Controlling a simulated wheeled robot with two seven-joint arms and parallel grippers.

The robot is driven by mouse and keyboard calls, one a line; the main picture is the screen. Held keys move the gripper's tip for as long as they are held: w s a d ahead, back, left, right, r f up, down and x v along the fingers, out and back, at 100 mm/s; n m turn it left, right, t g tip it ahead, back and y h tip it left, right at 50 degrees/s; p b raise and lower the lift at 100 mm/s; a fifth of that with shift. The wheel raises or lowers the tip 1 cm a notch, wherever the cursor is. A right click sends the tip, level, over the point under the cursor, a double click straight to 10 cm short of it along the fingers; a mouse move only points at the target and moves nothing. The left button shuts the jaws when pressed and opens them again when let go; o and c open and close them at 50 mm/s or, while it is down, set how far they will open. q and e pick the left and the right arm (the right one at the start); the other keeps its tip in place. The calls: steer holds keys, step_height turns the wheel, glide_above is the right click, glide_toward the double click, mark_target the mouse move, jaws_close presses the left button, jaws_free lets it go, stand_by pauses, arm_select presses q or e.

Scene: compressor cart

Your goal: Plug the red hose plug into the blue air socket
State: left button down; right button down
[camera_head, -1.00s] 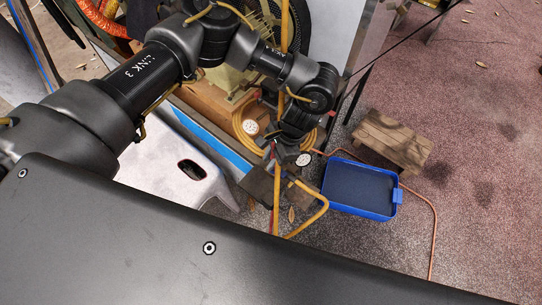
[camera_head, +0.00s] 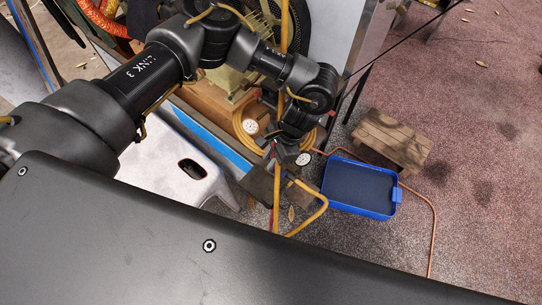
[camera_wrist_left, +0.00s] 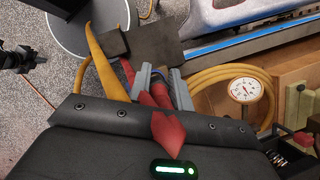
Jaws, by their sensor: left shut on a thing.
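My left gripper (camera_head: 274,151) is shut on the red hose plug, close to a dark block (camera_head: 259,184). In the left wrist view the grey fingers (camera_wrist_left: 163,90) hold the red plug (camera_wrist_left: 160,93) between them. The dark block (camera_wrist_left: 158,44) lies just beyond the fingertips. A small blue edge (camera_wrist_left: 177,73) shows behind one finger; it may be the blue air socket, mostly hidden. I cannot tell whether plug and socket touch. My right gripper cannot be made out.
A yellow hose (camera_head: 311,216) bends beside the block. A blue tray (camera_head: 362,212) and a wooden stool (camera_head: 391,140) stand on the floor to the right. A white gauge (camera_wrist_left: 245,89) and coiled yellow hose (camera_wrist_left: 210,78) are near the gripper. An orange hose (camera_head: 434,229) crosses the floor.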

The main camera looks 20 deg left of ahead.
arm_select(q)
steer(key=shift+w+r, duration=0.1)
steer(key=shift+r, duration=0.1)
steer(key=c, duration=1.2)
jaws_free()
steer(key=shift+f, duration=0.15)
steer(key=shift+b+v, duration=1.15)
steer(key=shift+v, duration=4.25)
